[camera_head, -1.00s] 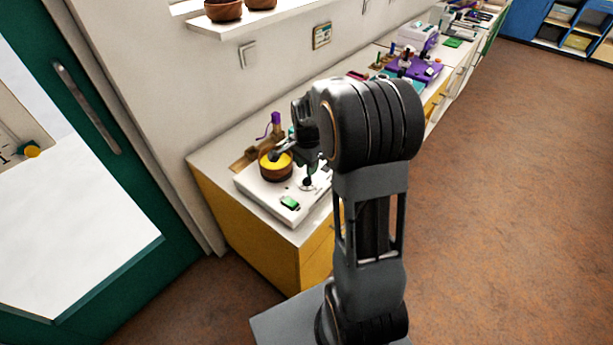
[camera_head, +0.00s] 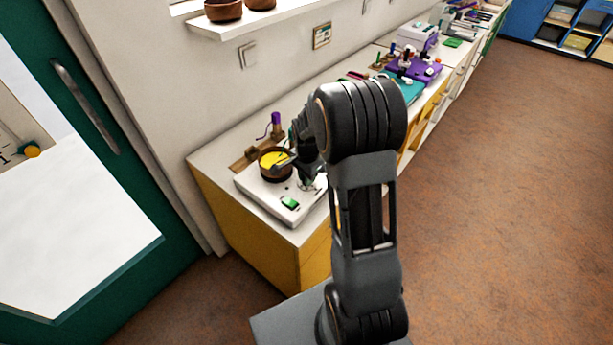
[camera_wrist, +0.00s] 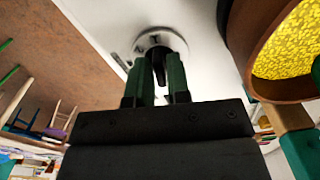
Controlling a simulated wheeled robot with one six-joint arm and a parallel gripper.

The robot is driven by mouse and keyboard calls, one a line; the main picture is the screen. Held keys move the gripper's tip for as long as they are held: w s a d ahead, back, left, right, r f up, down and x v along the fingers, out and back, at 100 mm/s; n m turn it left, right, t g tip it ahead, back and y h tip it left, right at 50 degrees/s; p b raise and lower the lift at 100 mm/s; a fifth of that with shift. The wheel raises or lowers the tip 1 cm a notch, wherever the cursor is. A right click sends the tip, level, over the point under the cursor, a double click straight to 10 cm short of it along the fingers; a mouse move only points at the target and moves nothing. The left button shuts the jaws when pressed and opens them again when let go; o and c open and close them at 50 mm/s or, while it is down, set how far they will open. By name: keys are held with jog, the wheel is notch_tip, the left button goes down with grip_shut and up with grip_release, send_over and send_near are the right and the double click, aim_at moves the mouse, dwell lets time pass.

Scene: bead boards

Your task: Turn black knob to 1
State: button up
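The black knob (camera_wrist: 159,72) sits on a round white dial (camera_wrist: 153,39) with dark marks. In the wrist view the two green fingers of my gripper (camera_wrist: 159,67) stand on either side of the knob, with a narrow gap between them. I cannot tell whether they press on it. Part of the knob is hidden by the fingers, and the dial's numbers are too small to read. In the head view my gripper (camera_head: 308,175) is low over the dial on the white board (camera_head: 257,186), and the knob is hidden there.
A brown pot with a yellow inside (camera_head: 276,162) stands on the board close to the left of my gripper; it also shows in the wrist view (camera_wrist: 284,90). A green display (camera_head: 290,202) is at the board's front. A purple-topped post (camera_head: 276,124) stands behind.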

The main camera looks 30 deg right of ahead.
grip_shut()
jog(key=shift+n, duration=0.3)
jog(key=n, duration=0.4)
jog(key=shift+n+b, duration=0.3)
jog(key=shift+b, duration=0.1)
jog(key=n, duration=0.4)
jog(key=n+b, duration=0.1)
jog(key=n, duration=0.4)
jog(key=shift+n, duration=0.4)
jog(key=n, duration=0.4)
jog(key=shift+n, duration=0.7)
jog(key=shift+o, duration=1.9)
grip_release()
